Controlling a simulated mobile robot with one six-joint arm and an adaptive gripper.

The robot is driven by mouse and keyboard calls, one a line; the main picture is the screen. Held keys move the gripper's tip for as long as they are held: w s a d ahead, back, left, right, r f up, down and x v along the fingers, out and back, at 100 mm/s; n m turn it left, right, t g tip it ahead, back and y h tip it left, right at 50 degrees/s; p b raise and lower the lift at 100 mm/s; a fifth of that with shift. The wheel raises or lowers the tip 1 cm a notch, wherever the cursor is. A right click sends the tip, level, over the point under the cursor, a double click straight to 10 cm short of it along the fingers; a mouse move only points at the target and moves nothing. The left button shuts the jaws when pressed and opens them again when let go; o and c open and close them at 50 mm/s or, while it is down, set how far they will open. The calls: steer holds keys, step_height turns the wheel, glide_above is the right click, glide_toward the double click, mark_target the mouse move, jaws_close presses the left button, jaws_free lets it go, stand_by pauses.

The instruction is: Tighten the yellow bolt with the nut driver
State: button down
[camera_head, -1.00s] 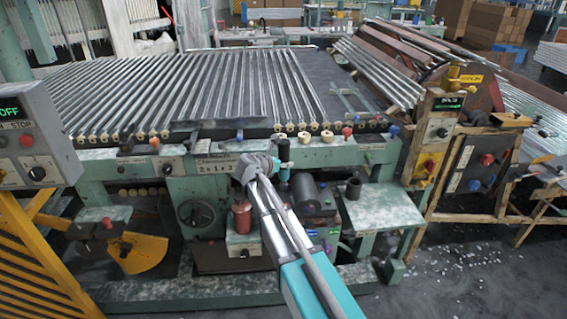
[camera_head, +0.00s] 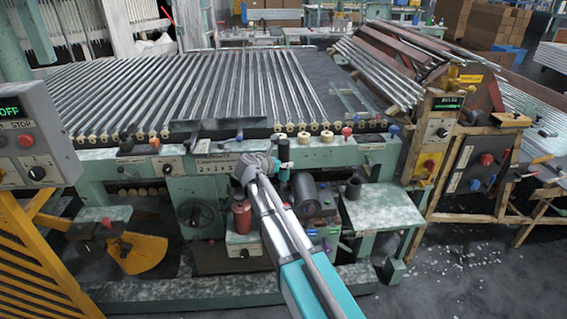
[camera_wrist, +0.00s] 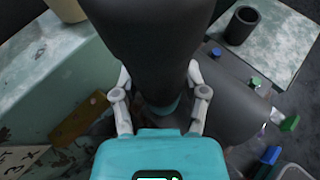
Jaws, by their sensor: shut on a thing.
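My gripper (camera_wrist: 158,98) is shut on the nut driver (camera_wrist: 150,45), a thick dark cylinder that fills the upper middle of the wrist view. Its lower end, with a teal part, shows between my fingers. In the head view the nut driver (camera_head: 283,153) stands roughly upright in front of the green machine's front rail, beside my wrist. I cannot make out the yellow bolt with certainty in either view. The driver and my arm cover part of the machine front, and I cannot tell whether the driver touches anything.
A green side table (camera_head: 385,208) with a dark cup (camera_head: 353,187) stands right of my gripper. A dark motor-like cylinder (camera_head: 305,190) and a red bottle (camera_head: 241,216) are close by. Glass tubes (camera_head: 200,90) lie on the machine bed. Floor is open at lower right.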

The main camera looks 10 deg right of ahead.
mark_target(280, 144)
stand_by(0.4)
steer(key=shift+r+p, duration=3.75)
steer(key=shift+p, duration=0.05)
